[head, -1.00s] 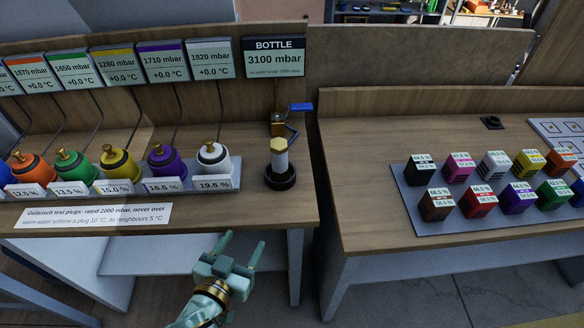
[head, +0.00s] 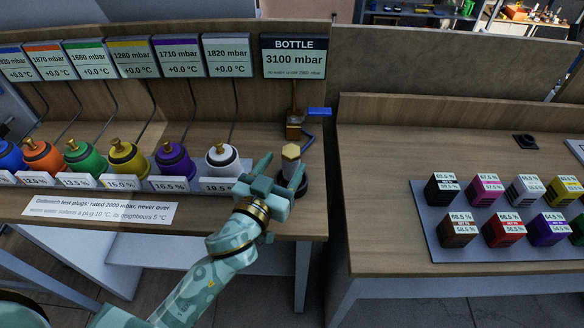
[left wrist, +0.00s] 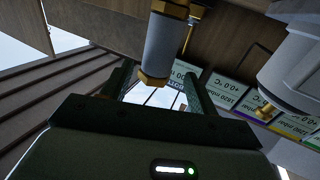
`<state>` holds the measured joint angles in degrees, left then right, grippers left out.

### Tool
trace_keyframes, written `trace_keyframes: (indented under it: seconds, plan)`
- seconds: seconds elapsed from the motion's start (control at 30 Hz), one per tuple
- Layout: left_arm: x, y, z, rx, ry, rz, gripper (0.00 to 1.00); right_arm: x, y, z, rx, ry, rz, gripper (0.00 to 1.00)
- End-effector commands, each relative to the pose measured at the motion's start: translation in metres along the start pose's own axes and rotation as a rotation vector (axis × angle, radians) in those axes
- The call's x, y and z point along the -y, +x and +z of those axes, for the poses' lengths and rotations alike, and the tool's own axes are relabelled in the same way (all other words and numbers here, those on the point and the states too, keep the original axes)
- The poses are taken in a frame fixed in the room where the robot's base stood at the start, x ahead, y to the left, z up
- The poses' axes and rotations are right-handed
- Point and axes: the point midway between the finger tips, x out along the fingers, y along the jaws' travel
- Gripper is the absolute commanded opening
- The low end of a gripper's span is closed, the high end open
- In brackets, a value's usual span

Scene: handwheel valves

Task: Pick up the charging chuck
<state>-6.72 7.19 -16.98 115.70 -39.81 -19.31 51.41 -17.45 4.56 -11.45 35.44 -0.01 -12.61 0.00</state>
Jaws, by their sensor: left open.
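The charging chuck (head: 291,156) appears to be the pale cylinder with a brass hexagonal top, upright in a round black holder (head: 300,188) by the bottle's blue-handled valve. My left gripper (head: 281,170) is open, its two fingers reaching toward the chuck and partly covering its lower part and the holder. In the left wrist view, the chuck (left wrist: 165,50) shows as a grey cylinder with brass ends, lined up between the open fingers (left wrist: 155,76). I cannot tell if either finger touches it. My right gripper is not in view.
A row of coloured test plugs with brass tops stands left of the chuck; the white one (head: 222,160) is nearest my gripper. The blue valve handle (head: 319,112) is just behind. A second table (head: 380,170) with a tray of coloured blocks stands right, across a gap.

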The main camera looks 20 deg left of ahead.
Motion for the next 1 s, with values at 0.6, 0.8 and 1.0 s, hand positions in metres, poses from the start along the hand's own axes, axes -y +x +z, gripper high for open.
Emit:
trace_keyframes:
  seconds: [0.6,0.8,1.0]
  plan:
    - [-0.005,0.061,-0.006,0.001,0.0,-0.001,0.59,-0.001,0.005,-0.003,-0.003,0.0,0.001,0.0]
    - [-0.005,0.061,-0.006,0.001,0.0,-0.001,0.37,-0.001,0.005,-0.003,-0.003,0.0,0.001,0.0]
    - [-0.005,0.061,-0.006,-0.001,0.0,-0.001,0.0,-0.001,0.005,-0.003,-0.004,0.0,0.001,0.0]
